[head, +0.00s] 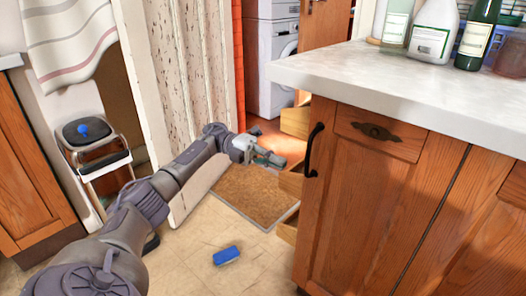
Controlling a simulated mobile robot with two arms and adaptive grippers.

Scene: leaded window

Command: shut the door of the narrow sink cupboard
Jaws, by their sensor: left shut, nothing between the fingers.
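A wooden cupboard front (365,215) stands under the pale worktop at the right, with a dark ornate pull (376,131) near its top. A black bow handle (314,150) stands at its left edge. I cannot tell for sure which panel is the narrow sink cupboard door, or how far it stands open. My left gripper (276,159) is shut and empty, in the air left of the black handle and apart from it. My right gripper is not in view.
Light wooden drawer-like parts (290,184) stick out left of the cupboard. Bottles (434,30) stand on the worktop (400,85). A blue sponge-like block (226,256) lies on the tiles near a brown mat (250,190). A step stool (95,150) stands at the left.

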